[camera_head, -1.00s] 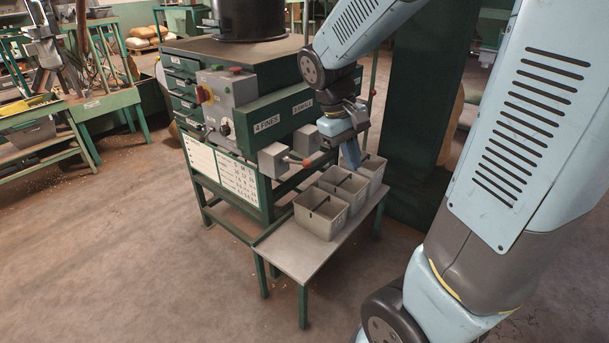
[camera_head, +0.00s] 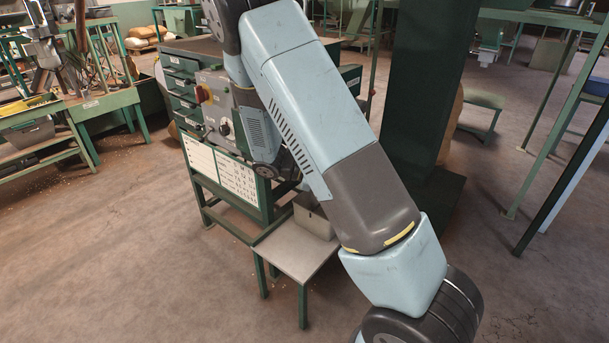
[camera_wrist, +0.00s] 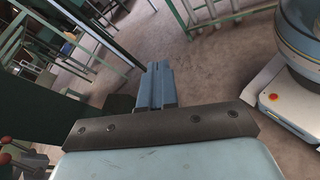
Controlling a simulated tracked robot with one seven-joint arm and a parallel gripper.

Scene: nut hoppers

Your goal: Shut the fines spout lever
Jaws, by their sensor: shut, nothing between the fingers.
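The fines spout and its lever are hidden behind my arm in the head view. The green hopper machine (camera_head: 262,200) shows only partly around the arm. In the wrist view, red knobs (camera_wrist: 5,141) on levers show at the lower left edge, with grey bins (camera_wrist: 30,160) beside them; I cannot tell which lever is the fines one. My gripper (camera_wrist: 155,70) is shut and empty, its blue fingers together over open floor and apart from the knobs. It is hidden in the head view.
A grey bin (camera_head: 314,216) stands on the low table (camera_head: 290,252) below the machine. A dark green post (camera_head: 425,90) stands right of it. The floor at the front left is clear.

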